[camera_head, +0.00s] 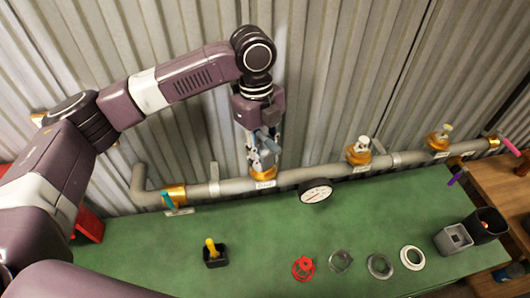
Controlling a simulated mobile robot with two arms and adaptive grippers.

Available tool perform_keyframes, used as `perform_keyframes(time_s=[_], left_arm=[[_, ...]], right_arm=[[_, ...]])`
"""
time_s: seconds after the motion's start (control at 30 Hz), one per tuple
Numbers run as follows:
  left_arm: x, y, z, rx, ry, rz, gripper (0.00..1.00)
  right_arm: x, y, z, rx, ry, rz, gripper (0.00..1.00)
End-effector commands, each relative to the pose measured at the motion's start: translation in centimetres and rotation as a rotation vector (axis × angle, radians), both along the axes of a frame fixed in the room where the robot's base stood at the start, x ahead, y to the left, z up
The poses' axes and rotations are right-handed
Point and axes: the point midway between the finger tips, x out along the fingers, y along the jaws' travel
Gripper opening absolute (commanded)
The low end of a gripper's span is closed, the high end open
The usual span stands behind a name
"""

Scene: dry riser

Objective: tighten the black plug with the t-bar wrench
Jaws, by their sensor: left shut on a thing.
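My left gripper (264,150) points down over the leftmost brass outlet (263,173) of the grey pipe. It is shut on a small grey thing just above that outlet; its shape is mostly hidden by the fingers. I cannot tell whether it touches the outlet. A yellow-handled tool (211,245) stands in a black holder (216,263) on the green bench; I cannot tell if it is the t-bar wrench. I cannot make out the black plug. My right gripper is not in view.
The pipe (325,173) runs along the back of the green bench (300,225), with a gauge (316,190) and two more brass outlets. A red ring (303,268), several pale rings, a grey box (453,239) and a black cup (486,224) sit to the right.

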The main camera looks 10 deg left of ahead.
Motion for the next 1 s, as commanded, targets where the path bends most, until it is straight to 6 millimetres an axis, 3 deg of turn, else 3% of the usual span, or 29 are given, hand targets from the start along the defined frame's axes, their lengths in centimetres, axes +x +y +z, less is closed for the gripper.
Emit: perform_keyframes(time_s=[0.43, 0.73, 1.0], left_arm=[[-0.11, 0.0, -0.07, 0.0, 0.001, -0.091, 0.0], [-0.1, 0.06, -0.02, 0.0, 0.0, -0.256, 0.0], [-0.1, 0.09, -0.02, 0.0, -0.001, -0.146, 0.0]], right_arm=[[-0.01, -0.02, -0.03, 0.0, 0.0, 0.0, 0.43], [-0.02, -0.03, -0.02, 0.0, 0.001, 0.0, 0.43], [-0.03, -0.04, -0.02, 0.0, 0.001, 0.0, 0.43]])
